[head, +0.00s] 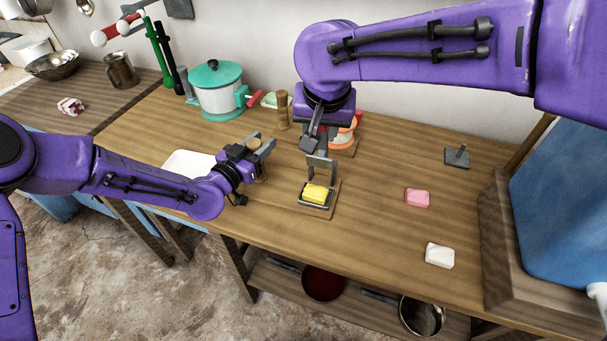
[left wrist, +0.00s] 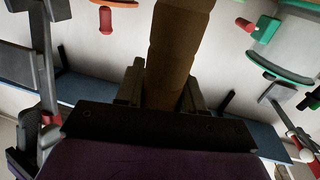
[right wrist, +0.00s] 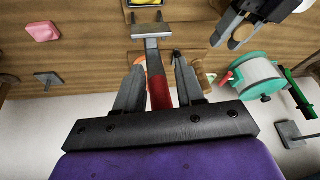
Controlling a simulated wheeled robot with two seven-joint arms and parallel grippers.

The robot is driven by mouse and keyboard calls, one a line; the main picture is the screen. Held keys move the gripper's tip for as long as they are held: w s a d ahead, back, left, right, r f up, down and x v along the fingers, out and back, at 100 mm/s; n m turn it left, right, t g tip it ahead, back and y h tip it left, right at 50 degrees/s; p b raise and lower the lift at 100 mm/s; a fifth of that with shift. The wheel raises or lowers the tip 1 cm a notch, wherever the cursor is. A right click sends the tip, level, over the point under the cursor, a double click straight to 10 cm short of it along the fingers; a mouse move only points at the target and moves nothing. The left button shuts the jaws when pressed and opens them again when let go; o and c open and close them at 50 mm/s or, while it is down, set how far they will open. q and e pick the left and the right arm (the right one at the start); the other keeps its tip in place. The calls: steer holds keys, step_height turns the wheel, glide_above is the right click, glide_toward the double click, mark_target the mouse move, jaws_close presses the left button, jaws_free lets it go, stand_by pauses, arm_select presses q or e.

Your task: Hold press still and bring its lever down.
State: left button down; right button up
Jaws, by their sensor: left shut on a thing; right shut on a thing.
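A small press with a wooden base (head: 318,211) stands on the worktop, with a yellow block (head: 317,193) in its dark tray. A grey metal bracket (head: 321,166) rises at its back; it also shows in the right wrist view (right wrist: 151,29). My right gripper (head: 311,143) is shut on a red grip (right wrist: 160,92), whose grey bar runs to the bracket; this looks like the lever. My left gripper (head: 263,150) is left of the press, apart from its base, shut on a brown wooden post (left wrist: 178,50). The post's lower end is partly hidden in the head view.
A teal-lidded pot (head: 219,92), a wooden cylinder (head: 283,110) and an orange-and-white object (head: 344,134) stand behind. A white tray (head: 187,164) lies left of my left gripper. Pink soap (head: 417,197) and white soap (head: 440,255) lie right; the worktop between is clear.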

steer(key=shift+s+a+f, duration=0.25)
steer(key=shift+s+f, duration=0.15)
steer(key=shift+s, duration=0.05)
steer(key=shift+s+a+f, duration=0.1)
steer(key=shift+s+f, duration=0.15)
steer(key=shift+s, duration=0.25)
steer(key=shift+s+a+f, duration=0.1)
steer(key=shift+s+f, duration=0.1)
steer(key=shift+s, duration=0.25)
jaws_close()
steer(key=shift+s+a+f, duration=0.15)
steer(key=shift+s+f, duration=0.2)
steer(key=shift+s, duration=0.2)
steer(key=shift+s+a+f, duration=0.15)
steer(key=shift+s+f, duration=0.2)
steer(key=shift+s, duration=0.15)
steer(key=shift+o, duration=0.4)
jaws_free()
step_height(320, 180, up, 7)
steer(key=shift+w+d+r, duration=0.15)
steer(key=shift+w+r, duration=0.05)
steer(key=shift+w, duration=0.2)
